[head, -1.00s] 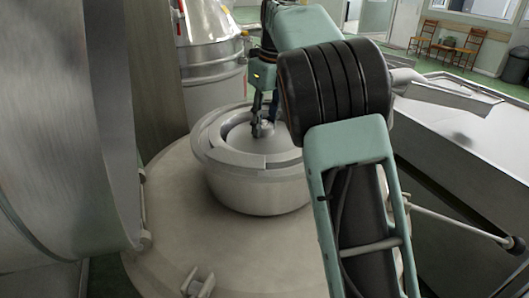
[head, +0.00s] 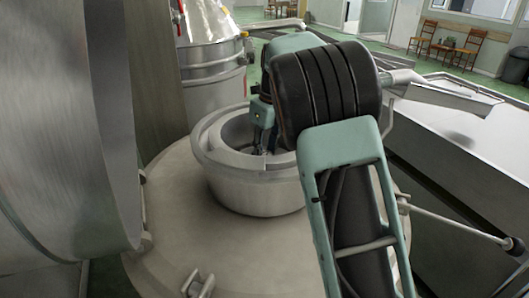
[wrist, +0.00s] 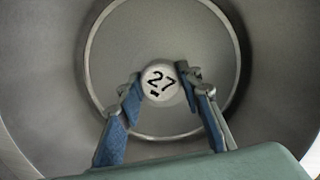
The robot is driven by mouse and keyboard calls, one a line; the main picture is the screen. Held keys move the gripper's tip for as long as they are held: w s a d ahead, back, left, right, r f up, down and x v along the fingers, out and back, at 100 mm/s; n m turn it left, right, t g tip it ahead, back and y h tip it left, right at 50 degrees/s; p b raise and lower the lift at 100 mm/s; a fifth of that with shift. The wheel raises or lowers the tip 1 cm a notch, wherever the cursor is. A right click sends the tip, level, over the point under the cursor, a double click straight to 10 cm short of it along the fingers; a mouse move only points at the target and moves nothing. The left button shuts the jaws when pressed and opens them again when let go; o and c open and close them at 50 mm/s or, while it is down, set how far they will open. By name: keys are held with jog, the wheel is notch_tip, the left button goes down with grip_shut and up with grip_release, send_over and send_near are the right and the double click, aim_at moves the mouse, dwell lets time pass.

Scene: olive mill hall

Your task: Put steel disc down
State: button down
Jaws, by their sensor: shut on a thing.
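The steel disc (wrist: 125,45) fills the middle of the wrist view, with a round knob (wrist: 158,80) marked 27 at its centre. My gripper (wrist: 163,76) has its two blue-padded fingers on either side of the knob, shut on it. In the head view my gripper (head: 258,148) reaches down inside a round grey tub (head: 255,195). The disc is down in this tub, mostly hidden in the head view by the rim and my gripper. I cannot tell whether it touches the tub's bottom.
The tub stands on a broad pale round lid (head: 165,225) with a clamp (head: 198,284) at its front. A large steel drum (head: 60,120) stands close on the left, a steel canister (head: 212,75) behind. A long metal trough (head: 460,150) lies to the right.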

jog(key=c, duration=1.4)
grip_release()
jog(key=shift+f, duration=0.1)
jog(key=r, duration=0.4)
jog(key=s+r, duration=0.1)
jog(key=r, duration=0.3)
jog(key=d+r, duration=0.1)
jog(key=r, duration=0.3)
jog(key=shift+s+d+r+b, duration=0.1)
jog(key=shift+s+b, duration=0.05)
jog(key=shift+b, duration=0.15)
